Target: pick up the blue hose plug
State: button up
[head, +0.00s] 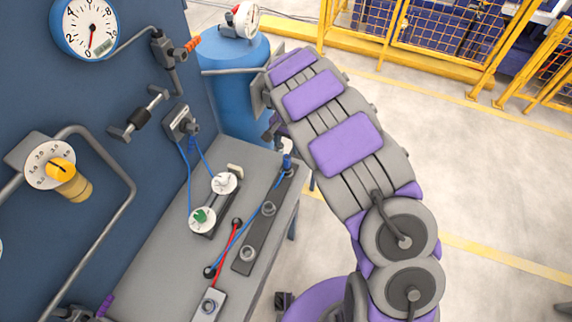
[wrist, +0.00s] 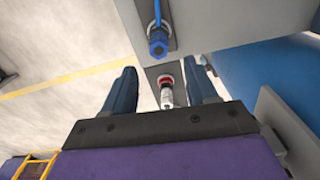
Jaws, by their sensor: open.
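The blue hose plug (head: 286,163) stands at the far end of a dark strip on the grey bench, with a thin blue hose running from it. It also shows in the wrist view (wrist: 157,43), top centre, with its hose above it. My gripper (wrist: 163,78) is open, with its two dark fingers apart and nothing clasped. The plug appears just past the fingertips, near the middle of the gap, and apart from them. In the head view my gripper is mostly hidden by my arm at the bench's far end.
A red-ringed metal fitting (wrist: 166,90) shows between the fingers, on a grey plate. The bench (head: 150,255) also bears a red hose (head: 228,250) and two round dials. A blue tank (head: 245,85) stands close behind. Open floor lies right.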

aim_at(287, 157)
notch_tip(287, 157, down, 4)
jog(key=shift+f, duration=0.15)
jog(key=shift+d+f+b, duration=0.2)
jog(key=shift+f+b, duration=0.1)
jog(key=shift+f, duration=0.05)
jog(key=f, duration=0.3)
jog(key=f+b, duration=0.1)
jog(key=shift+s+a+f, duration=0.15)
jog(key=shift+a+f, duration=0.15)
jog(key=shift+a, duration=0.05)
jog(key=shift+d+r, duration=0.1)
grip_shut()
